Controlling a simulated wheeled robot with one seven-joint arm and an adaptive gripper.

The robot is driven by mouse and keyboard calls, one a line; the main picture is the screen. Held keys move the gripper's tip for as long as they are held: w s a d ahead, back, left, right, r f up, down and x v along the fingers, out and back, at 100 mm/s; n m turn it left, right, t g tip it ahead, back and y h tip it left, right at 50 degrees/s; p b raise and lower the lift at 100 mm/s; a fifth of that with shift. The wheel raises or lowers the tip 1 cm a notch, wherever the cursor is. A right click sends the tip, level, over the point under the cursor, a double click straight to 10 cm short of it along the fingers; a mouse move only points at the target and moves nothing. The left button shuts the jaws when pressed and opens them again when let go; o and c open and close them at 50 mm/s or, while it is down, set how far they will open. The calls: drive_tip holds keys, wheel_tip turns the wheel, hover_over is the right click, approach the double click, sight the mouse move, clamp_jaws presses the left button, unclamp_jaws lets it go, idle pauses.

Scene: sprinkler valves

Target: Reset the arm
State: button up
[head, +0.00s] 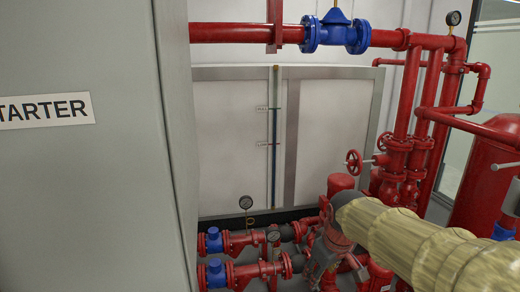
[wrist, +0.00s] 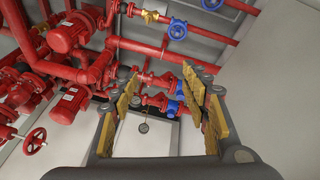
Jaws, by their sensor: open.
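My gripper (wrist: 162,84) shows in the wrist view with its dark fingers and yellow pads spread wide apart. It is open, and nothing is between the pads. Red pipes and a round gauge (wrist: 143,128) show beyond the gap, apart from the fingers. In the head view, a pale yellow ribbed form that appears to be my arm reaches in from the lower right over the red pipework. I cannot make out my gripper clearly in the head view.
A grey cabinet (head: 90,190) with a label fills the left. Red pumps (wrist: 70,104), a handwheel (wrist: 35,141) and blue valves (wrist: 177,29) crowd the wrist view. A red pipe (head: 230,33) crosses above pale wall panels (head: 235,130).

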drive_tip(key=s+d+m, duration=0.1)
drive_tip(key=s+m, duration=0.2)
drive_tip(key=s, duration=0.8)
drive_tip(key=s+d+r+m+t+p, duration=0.1)
drive_tip(key=s+d+m, duration=0.1)
drive_tip(key=s, duration=1)
drive_tip(key=shift+s+r+m+t, duration=0.15)
drive_tip(key=shift+m+t, duration=0.15)
drive_tip(key=shift+m, duration=0.1)
